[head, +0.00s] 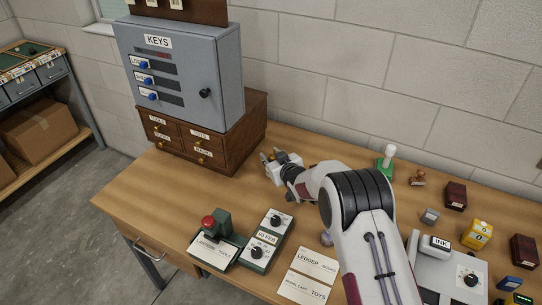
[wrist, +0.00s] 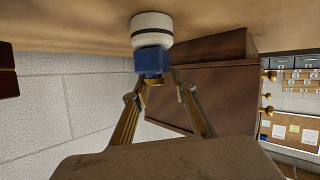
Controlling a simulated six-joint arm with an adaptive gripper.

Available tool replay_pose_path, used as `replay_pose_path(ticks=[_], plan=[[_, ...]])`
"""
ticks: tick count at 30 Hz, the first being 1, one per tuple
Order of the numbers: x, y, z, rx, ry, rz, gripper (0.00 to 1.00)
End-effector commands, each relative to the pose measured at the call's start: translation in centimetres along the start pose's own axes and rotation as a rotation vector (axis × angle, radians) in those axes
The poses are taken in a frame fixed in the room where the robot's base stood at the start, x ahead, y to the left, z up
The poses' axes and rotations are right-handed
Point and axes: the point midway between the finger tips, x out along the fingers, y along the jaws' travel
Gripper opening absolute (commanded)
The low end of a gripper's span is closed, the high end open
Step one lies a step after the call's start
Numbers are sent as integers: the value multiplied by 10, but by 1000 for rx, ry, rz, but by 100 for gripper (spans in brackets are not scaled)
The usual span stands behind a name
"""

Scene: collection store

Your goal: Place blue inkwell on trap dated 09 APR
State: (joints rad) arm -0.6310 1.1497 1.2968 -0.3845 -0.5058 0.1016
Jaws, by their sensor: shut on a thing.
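In the wrist view my gripper (wrist: 156,82) is shut on a small blue block-shaped thing, the blue inkwell (wrist: 152,62). Right beyond it is a round white thing with a dark band (wrist: 152,28), against the brown table top; I cannot tell whether the inkwell touches it. No date can be read on the white thing, so I cannot tell whether it is the trap dated 09 APR. In the head view my gripper (head: 272,163) is low over the table, right of the wooden drawer cabinet; the inkwell cannot be made out there.
The drawer cabinet (head: 195,146) with the grey key box (head: 185,75) on top stands close left of my gripper. A red-button device (head: 212,228) and a dial box (head: 265,240) are nearer the front. A green stand (head: 384,166), small boxes and an INK-labelled device (head: 438,244) are right.

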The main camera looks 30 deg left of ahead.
Motion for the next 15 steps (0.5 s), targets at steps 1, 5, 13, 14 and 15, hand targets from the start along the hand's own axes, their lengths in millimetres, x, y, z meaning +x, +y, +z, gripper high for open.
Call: replay_pose_path(ticks=[1,5,13,14,15], plan=[[0,0,-1,0,1,0,0],[0,0,0,0,0,0,0],[1,0,2,0,-1,0,43],[1,0,2,0,-1,0,43],[1,0,2,0,-1,0,43]])
